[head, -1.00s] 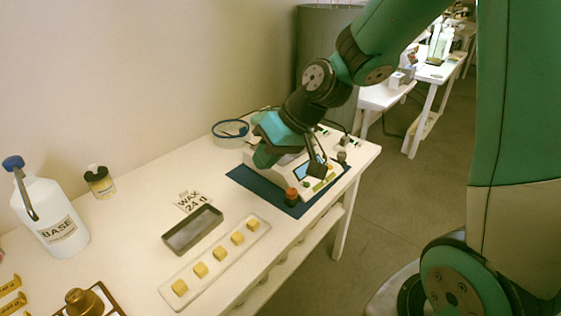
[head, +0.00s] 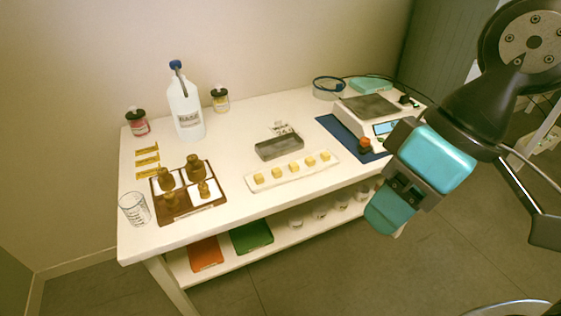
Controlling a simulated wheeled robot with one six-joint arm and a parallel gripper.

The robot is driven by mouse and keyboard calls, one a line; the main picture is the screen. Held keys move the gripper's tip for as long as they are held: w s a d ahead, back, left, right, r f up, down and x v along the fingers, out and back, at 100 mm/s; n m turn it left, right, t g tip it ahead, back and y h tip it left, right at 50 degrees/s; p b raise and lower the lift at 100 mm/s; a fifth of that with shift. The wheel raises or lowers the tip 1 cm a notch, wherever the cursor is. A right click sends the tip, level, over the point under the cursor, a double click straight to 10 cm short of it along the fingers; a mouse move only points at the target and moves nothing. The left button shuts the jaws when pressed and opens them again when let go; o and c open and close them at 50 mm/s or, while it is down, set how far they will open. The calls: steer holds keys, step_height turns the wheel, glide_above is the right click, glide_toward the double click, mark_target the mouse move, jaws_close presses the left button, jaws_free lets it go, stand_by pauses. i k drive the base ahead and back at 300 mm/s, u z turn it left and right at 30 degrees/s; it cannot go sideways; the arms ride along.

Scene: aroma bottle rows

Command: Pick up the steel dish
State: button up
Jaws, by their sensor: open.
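A grey, metal-looking rectangular dish (head: 279,147) with low walls lies on the white table, behind the strip of yellow cubes. It looks empty, and nothing touches it from above. My gripper (head: 399,188) hangs at the right, nearer the camera than the table's front edge and well right of the dish. It is open with nothing visible in it, though its fingers are partly hidden by their angle.
A white strip (head: 291,172) with several yellow cubes lies just in front of the dish. A card stands behind it. A scale (head: 368,110) and an orange-topped knob (head: 365,145) are right. A BASE jug (head: 186,108) and brown tray (head: 188,212) are left.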

mark_target(268, 150)
steer(key=u, duration=0.65)
steer(key=i, duration=1.1)
steer(key=z, duration=0.6)
